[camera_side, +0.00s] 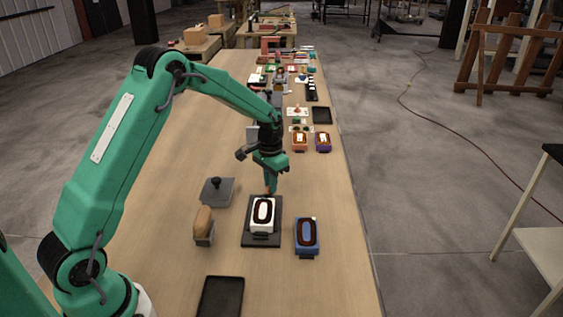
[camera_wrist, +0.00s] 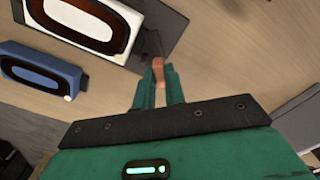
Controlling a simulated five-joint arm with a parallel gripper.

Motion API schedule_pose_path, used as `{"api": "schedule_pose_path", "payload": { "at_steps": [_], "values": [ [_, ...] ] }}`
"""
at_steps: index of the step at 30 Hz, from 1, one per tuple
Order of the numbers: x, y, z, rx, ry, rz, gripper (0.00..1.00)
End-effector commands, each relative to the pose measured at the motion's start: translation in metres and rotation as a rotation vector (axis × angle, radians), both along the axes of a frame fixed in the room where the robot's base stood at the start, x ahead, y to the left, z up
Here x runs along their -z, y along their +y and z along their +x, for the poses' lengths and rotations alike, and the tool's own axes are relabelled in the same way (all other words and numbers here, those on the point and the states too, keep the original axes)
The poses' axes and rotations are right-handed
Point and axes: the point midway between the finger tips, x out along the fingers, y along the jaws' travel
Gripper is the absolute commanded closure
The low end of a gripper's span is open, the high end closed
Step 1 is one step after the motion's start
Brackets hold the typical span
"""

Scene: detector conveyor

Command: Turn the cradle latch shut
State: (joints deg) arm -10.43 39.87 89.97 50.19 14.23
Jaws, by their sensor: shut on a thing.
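The cradle (camera_side: 263,239) is a dark plate on the wooden table, with a white device (camera_side: 254,222) with a dark oval ring seated on it. The white device also fills the upper left of the wrist view (camera_wrist: 120,50). The cradle latch (camera_wrist: 159,64) is a small copper-coloured piece at the cradle's edge. My gripper (camera_side: 270,188) points down at the far edge of the cradle. In the wrist view its green fingers (camera_wrist: 158,84) are shut on the latch, one on each side. The lower part of the latch is hidden between the fingers.
A blue device (camera_side: 306,250) lies right of the cradle. A grey plate with a black knob (camera_side: 216,190) and a tan block in a grey holder (camera_side: 203,226) are on the left. A black tray (camera_side: 220,297) is in front. Orange and purple devices (camera_side: 311,148) and several items stand farther back.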

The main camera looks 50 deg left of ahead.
Motion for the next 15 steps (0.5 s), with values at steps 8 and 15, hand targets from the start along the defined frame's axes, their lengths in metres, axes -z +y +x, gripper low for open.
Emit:
{"api": "schedule_pose_path", "payload": {
  "at_steps": [8,15],
  "values": [
    [-0.0002,0.0055,0.0001,-0.264,-0.001,0.000,1.00],
    [-0.0003,0.0100,-0.0012,-0.491,-0.002,0.000,1.00]
  ]
}}
